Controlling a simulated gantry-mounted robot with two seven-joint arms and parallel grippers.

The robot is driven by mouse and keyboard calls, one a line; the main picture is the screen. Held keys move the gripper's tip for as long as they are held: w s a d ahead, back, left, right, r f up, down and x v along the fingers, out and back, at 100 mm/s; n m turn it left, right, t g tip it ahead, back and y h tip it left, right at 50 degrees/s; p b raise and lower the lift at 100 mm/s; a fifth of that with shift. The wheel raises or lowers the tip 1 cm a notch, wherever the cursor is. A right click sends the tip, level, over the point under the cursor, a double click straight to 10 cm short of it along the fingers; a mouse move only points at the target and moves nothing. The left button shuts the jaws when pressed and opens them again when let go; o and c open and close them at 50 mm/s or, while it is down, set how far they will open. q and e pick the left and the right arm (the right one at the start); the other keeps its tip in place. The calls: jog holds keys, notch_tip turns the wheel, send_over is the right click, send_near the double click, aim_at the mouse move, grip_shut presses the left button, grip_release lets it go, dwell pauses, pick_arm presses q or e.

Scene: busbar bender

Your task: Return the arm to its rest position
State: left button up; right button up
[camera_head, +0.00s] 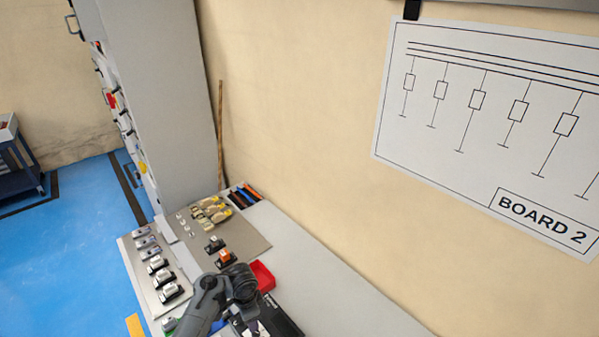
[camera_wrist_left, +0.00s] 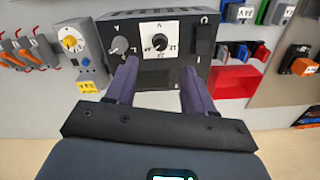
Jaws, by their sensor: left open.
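My left arm (camera_head: 212,298) comes in at the bottom of the head view, over the bench. In the left wrist view my left gripper (camera_wrist_left: 160,82) has its two purple fingers apart, with nothing between them. Beyond the fingertips stands a black control box (camera_wrist_left: 150,72) with a grey knob (camera_wrist_left: 119,45) and a white-faced dial (camera_wrist_left: 159,43). I cannot tell whether the fingertips touch the box. In the head view the box (camera_head: 285,318) is partly hidden behind my arm, and the fingers are hard to make out. My right gripper is not in view.
Small parts lie on a panel (camera_head: 248,236). The bench (camera_head: 345,296) is clear at the right.

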pick_arm(q)
jog(key=s+a+r+n+t+p, duration=0.2)
jog(key=s+n+p, duration=0.3)
jog(key=s, duration=1)
jog(key=s+a+r+n+t+p, duration=0.1)
jog(key=s+r+n+p, duration=0.3)
jog(key=s+r, duration=1.1)
jog(key=s, duration=0.4)
jog(key=shift+a+r+n, duration=0.15)
jog(key=shift+n, duration=0.15)
